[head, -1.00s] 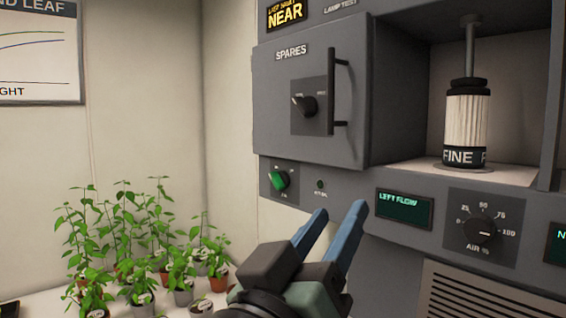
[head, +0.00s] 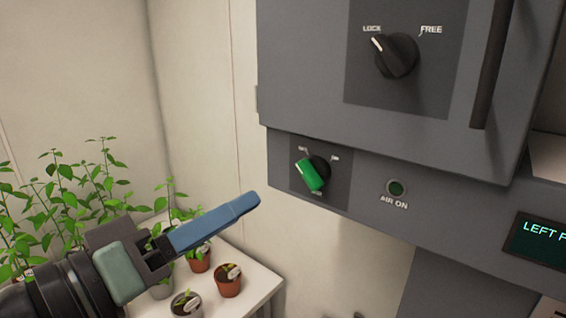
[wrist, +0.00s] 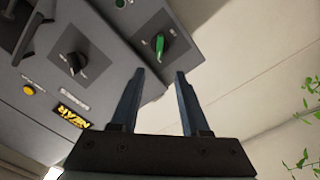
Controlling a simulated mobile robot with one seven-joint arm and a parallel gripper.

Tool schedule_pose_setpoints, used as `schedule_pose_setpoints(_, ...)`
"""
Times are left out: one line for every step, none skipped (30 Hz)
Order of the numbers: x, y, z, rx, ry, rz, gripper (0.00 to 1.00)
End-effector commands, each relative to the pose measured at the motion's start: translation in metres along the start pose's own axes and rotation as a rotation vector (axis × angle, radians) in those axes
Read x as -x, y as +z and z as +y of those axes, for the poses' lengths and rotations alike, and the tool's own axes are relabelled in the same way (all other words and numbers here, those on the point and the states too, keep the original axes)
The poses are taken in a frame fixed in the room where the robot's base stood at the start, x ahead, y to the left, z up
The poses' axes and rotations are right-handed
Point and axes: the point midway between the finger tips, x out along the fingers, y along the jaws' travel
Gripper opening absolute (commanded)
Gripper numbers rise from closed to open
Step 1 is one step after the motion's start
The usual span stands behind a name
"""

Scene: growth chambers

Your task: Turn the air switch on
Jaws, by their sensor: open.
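The air switch is a green rotary knob (head: 312,174) on a dark plate at the panel's lower left corner. Its green handle slants, with one end down and to the right; the labels around it are too small to read. It also shows near the top of the wrist view (wrist: 159,46). The round AIR ON lamp (head: 396,188) right of it looks dark green. My gripper (head: 250,203) is to the left of and below the switch in the head view, apart from it. In the wrist view its two blue fingers (wrist: 158,74) are spread, with nothing between them.
A black LOCK/FREE knob (head: 396,55) sits on the door above, beside a vertical dark handle (head: 493,65). A LEFT FLOW display (head: 545,240) is at right. Potted plants (head: 229,281) crowd the white table at lower left. Open space lies under the panel.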

Motion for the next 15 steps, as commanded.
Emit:
schedule_pose_setpoints(-0.009, -0.001, 0.002, 0.002, 0.002, -0.004, 0.46)
schedule_pose_setpoints(-0.014, 0.000, 0.003, 0.001, 0.003, -0.006, 0.46)
schedule_pose_setpoints(-0.022, -0.001, 0.003, 0.001, 0.002, -0.005, 0.46)
schedule_pose_setpoints(-0.028, -0.001, 0.004, 0.002, 0.003, -0.006, 0.46)
schedule_pose_setpoints(-0.035, -0.002, 0.004, 0.002, 0.003, -0.005, 0.46)
schedule_pose_setpoints(-0.044, -0.001, 0.004, 0.001, 0.002, -0.006, 0.46)
schedule_pose_setpoints(-0.050, -0.001, 0.004, 0.002, 0.002, -0.005, 0.46)
schedule_pose_setpoints(-0.057, -0.002, 0.004, 0.003, 0.002, -0.005, 0.46)
schedule_pose_setpoints(-0.065, -0.001, 0.004, 0.001, 0.002, -0.005, 0.46)
schedule_pose_setpoints(-0.071, -0.001, 0.004, 0.001, 0.001, -0.005, 0.46)
schedule_pose_setpoints(-0.077, -0.002, 0.004, 0.002, 0.001, -0.005, 0.46)
schedule_pose_setpoints(-0.084, -0.002, 0.003, 0.001, 0.001, -0.003, 0.46)
schedule_pose_setpoints(-0.089, -0.001, 0.003, 0.001, 0.001, -0.004, 0.46)
schedule_pose_setpoints(-0.094, -0.001, 0.003, 0.001, 0.001, -0.004, 0.46)
schedule_pose_setpoints(-0.100, -0.001, 0.003, 0.000, 0.000, -0.003, 0.46)
